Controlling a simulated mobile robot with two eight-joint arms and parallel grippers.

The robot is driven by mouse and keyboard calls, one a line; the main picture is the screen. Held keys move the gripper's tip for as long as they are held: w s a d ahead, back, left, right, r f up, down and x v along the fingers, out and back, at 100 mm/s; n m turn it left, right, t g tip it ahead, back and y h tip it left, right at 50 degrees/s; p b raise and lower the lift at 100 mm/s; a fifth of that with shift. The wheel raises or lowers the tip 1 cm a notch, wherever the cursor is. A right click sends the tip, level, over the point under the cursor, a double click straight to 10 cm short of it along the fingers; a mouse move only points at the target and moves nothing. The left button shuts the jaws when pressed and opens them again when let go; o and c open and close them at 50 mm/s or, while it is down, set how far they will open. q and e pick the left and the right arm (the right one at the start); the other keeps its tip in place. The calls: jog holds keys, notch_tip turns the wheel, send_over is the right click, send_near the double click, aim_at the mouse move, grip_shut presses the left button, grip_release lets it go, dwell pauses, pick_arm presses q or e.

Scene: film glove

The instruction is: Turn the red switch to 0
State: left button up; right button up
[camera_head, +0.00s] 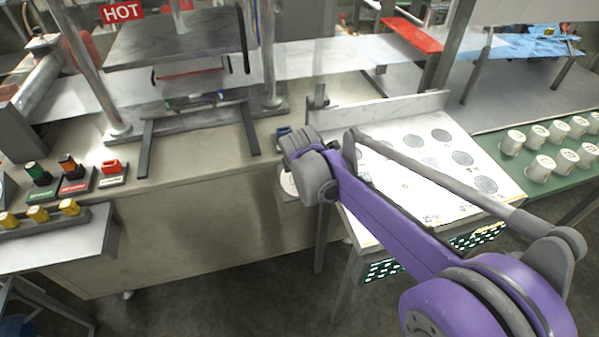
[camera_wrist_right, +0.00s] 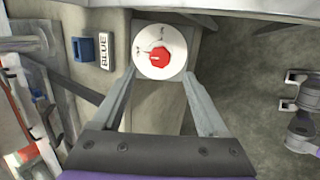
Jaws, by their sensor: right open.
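In the right wrist view a red switch (camera_wrist_right: 159,57), a faceted knob, sits at the middle of a round white dial plate (camera_wrist_right: 147,70) with small dark marks, too small to read. My right gripper (camera_wrist_right: 159,74) is open. Its two fingers reach up on either side of the dial's lower part, with the knob between and slightly beyond the tips; contact cannot be told. In the head view my right gripper (camera_head: 296,146) is at the front edge of the machine bench; the knob is hidden there and only a bit of the white dial (camera_head: 288,184) shows. My left gripper is not in view.
In the head view, green, orange and red controls (camera_head: 111,167) stand on the bench at left. A white sheet with grey discs (camera_head: 441,136) and several white cups (camera_head: 541,167) are at right.

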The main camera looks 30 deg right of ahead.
jog(key=shift+v, duration=1.75)
